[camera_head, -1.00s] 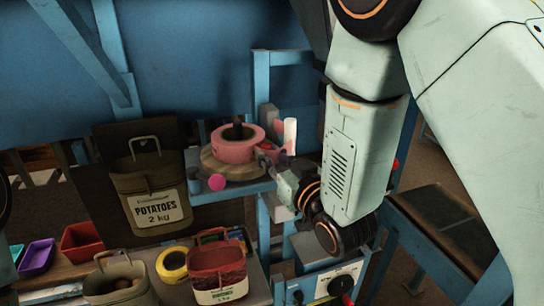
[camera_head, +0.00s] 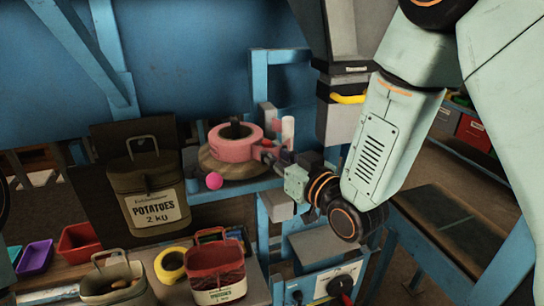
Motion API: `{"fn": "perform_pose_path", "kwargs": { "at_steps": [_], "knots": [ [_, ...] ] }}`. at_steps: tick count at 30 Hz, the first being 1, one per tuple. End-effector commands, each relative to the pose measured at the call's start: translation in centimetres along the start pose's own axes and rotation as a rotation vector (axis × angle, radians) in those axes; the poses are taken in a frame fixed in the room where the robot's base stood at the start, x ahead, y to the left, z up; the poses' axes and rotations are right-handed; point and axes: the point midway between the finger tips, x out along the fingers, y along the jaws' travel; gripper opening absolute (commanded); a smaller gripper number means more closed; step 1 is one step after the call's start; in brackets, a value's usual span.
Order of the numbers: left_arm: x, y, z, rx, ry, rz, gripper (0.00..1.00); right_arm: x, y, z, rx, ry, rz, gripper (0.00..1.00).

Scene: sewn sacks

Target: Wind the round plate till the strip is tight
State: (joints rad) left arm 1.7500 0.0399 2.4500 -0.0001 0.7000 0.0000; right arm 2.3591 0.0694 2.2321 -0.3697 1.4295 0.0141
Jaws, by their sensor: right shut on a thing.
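The round plate (camera_head: 212,165) is a brown wooden disc on a blue shelf left of my right gripper. A pink roll (camera_head: 228,149) lies on it around a dark centre post (camera_head: 237,131). A small pink ball (camera_head: 214,181) shows at the plate's front edge. The pink strip (camera_head: 254,149) runs from the roll's right side toward my right gripper (camera_head: 270,156). This gripper is shut, apparently on the strip, beside the plate; its fingertips are small and partly hidden. I cannot tell how tight the strip is. My left gripper is out of view.
A white cylinder (camera_head: 288,131) stands behind my right gripper. A potato sack (camera_head: 157,190) hangs left of the shelf. Below are a red sack (camera_head: 216,271), an open olive sack (camera_head: 117,284), a yellow roll (camera_head: 170,265) and small trays. A control box (camera_head: 335,287) stands lower right.

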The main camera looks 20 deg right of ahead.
Motion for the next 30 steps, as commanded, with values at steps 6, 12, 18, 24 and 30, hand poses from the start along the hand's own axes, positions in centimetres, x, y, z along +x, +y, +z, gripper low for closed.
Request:
{"fn": "perform_pose_path", "kwargs": {
  "at_steps": [6,12,18,24,30],
  "knots": [
    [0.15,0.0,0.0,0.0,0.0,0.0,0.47,0.12,0.38,-0.44,-0.005,0.016,-0.023,0.0],
    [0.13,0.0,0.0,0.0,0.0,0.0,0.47,0.12,0.34,-0.47,-0.006,0.017,-0.024,0.0],
    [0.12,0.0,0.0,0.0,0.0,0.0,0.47,0.1,0.32,-0.43,-0.006,0.015,-0.024,0.31],
    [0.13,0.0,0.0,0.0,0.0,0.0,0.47,0.04,0.28,-0.25,-0.005,0.01,-0.025,0.45],
    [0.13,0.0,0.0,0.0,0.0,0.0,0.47,0.02,0.27,-0.16,-0.005,0.008,-0.025,0.45]
  ]
}}
